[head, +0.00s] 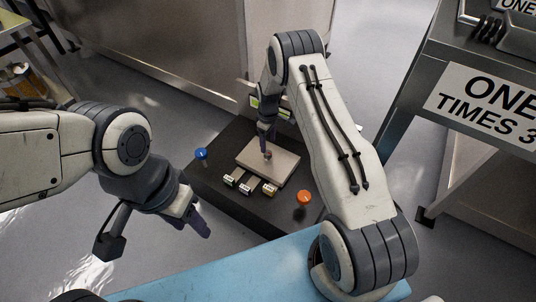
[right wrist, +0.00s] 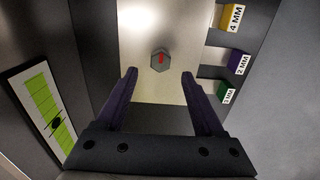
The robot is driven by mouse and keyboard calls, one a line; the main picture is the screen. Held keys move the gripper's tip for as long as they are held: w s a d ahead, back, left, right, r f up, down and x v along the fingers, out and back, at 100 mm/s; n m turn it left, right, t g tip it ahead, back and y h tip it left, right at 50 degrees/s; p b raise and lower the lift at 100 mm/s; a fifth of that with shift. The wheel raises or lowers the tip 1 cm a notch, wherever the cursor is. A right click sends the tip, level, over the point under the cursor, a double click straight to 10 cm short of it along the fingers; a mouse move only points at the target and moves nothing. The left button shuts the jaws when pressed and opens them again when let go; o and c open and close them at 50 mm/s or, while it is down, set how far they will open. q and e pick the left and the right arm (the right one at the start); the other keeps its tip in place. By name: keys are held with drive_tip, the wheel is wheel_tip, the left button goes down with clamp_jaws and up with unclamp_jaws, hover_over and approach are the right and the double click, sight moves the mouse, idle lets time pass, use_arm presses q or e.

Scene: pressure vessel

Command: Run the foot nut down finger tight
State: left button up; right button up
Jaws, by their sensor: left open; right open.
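The foot nut (right wrist: 158,60) is a grey hex with a red mark on top, standing on a pale metal plate (right wrist: 135,25) in the right wrist view. In the head view the plate (head: 285,165) lies on a dark base, and a small reddish-brown spot at the nut's place shows by the fingertips. My right gripper (right wrist: 160,75) is open and points down at the plate. The nut shows between and just beyond its fingertips, and I see no contact. My left gripper (head: 200,224) is open and empty, off to the left of the base.
Blocks marked 4 MM (right wrist: 234,17), 2 MM (right wrist: 238,63) and 1 MM (right wrist: 229,93) sit beside the plate. A blue knob (head: 201,154) and an orange knob (head: 304,197) stand on the dark base (head: 225,150). A green-striped gauge (right wrist: 42,112) stands left in the wrist view.

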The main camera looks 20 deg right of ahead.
sight(268, 152)
wheel_tip(268, 152, down, 6)
drive_tip(key=shift+r+b, duration=0.1)
drive_tip(key=shift+b, duration=0.85)
clamp_jaws()
